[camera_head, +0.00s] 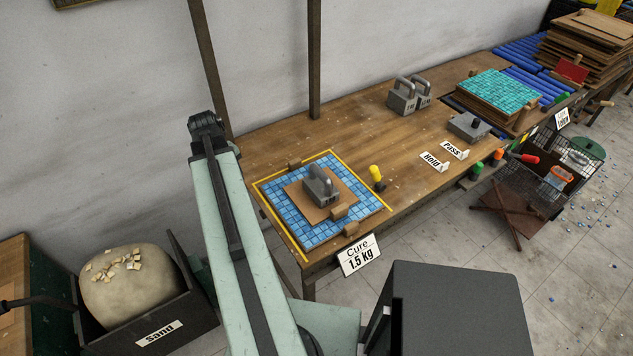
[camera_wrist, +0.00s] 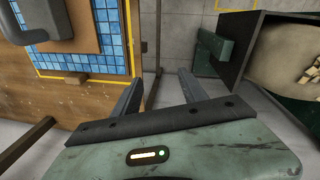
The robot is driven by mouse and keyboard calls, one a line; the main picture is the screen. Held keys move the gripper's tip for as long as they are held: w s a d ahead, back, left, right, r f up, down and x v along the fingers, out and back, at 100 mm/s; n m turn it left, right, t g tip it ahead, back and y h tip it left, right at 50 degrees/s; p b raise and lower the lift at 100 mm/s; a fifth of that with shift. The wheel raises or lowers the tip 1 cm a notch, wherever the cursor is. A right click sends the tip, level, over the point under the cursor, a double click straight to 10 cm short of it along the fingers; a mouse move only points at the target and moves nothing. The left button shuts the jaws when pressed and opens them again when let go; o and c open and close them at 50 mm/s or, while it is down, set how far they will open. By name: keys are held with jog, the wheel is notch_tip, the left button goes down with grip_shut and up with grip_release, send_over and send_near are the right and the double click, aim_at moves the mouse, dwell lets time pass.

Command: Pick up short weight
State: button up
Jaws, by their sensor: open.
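A grey weight with a loop handle (camera_head: 320,190) sits on a small wooden board (camera_head: 305,205) over a blue mosaic sheet (camera_head: 282,208). Part of a grey handled weight (camera_wrist: 35,28) shows at the top left of the wrist view, beside blue tiles (camera_wrist: 103,15). Two taller grey handled weights (camera_head: 403,100) stand together at the back. A low, flat grey weight (camera_head: 468,126) lies further right. I cannot tell for sure which is the short weight. My gripper (camera_wrist: 160,85) is open and empty, apart from the weight.
Wooden blocks and a yellow bottle (camera_head: 376,173) stand around the blue sheet. "Hold" and "Pass" signs (camera_head: 434,162) stand near the front edge. A sand bin (camera_head: 150,325) is at the lower left. A post (camera_head: 314,60) rises behind the table.

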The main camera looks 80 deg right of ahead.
jog(key=s+d+r+m+p, duration=0.1)
jog(key=s+d, duration=0.3)
jog(key=s, duration=0.4)
jog(key=s+d+r+m, duration=0.1)
jog(key=s+d, duration=0.3)
jog(key=s, duration=0.3)
jog(key=r+m+g+p, duration=0.1)
send_over(320, 171)
jog(key=a, duration=0.2)
jog(key=shift+w+d+f+b, duration=0.15)
jog(key=shift+d+f+b, duration=0.05)
jog(key=shift+f+b, duration=0.45)
jog(key=shift+w+d+f+b, duration=0.1)
jog(key=shift+d+f+b, duration=0.05)
jog(key=shift+f+b, duration=0.45)
jog(key=f+b, duration=0.1)
jog(key=d+f+b, duration=0.1)
jog(key=f+b, duration=0.3)
jog(key=shift+s+d+f, duration=0.15)
jog(key=shift+s, duration=0.2)
jog(key=shift+r, duration=0.2)
grip_shut()
